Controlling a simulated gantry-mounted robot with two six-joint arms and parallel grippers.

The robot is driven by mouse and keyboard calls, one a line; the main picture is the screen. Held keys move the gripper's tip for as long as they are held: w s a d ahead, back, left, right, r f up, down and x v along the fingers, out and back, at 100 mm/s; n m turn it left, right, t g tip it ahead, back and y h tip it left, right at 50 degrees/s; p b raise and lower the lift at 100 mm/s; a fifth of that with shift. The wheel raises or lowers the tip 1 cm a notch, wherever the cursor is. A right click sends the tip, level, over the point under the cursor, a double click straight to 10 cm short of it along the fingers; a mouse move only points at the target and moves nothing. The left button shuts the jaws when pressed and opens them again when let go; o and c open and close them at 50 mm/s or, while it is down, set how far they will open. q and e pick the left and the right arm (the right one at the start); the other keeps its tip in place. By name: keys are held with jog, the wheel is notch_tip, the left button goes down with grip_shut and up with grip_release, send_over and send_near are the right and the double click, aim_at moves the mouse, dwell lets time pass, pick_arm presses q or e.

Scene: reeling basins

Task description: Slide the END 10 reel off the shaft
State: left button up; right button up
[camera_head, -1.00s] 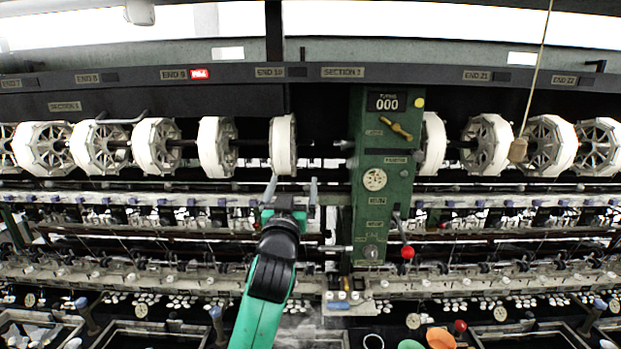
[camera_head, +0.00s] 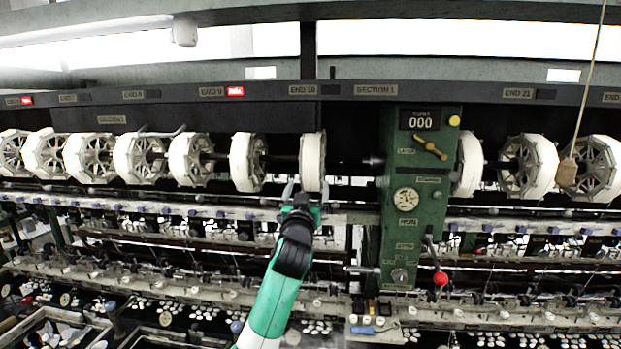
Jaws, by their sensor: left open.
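The END 10 reel (camera_head: 312,162) is a narrow white drum seen nearly edge-on, on the dark shaft (camera_head: 342,160) below the END 10 label (camera_head: 304,90). It hangs left of the green column. My left gripper (camera_head: 306,189) comes up from below, its fingers pointing up. The fingertips are apart near the reel's lower rim, one toward each side. I cannot tell whether they touch it. My right gripper is out of view.
The green column (camera_head: 410,258) with a 000 counter stands right of the reel, with a short gap between. The END 9 reel (camera_head: 246,162) is the left neighbour. A red-knobbed lever (camera_head: 440,278) sticks out from the column. A cord with a block (camera_head: 567,173) hangs at right.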

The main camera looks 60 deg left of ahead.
aim_at(310, 179)
pick_arm(q)
jog(key=shift+b+x, duration=0.75)
jog(key=shift+x, duration=2.25)
jog(key=shift+c, duration=0.2)
jog(key=c, duration=1.3)
jog(key=shift+r, duration=0.15)
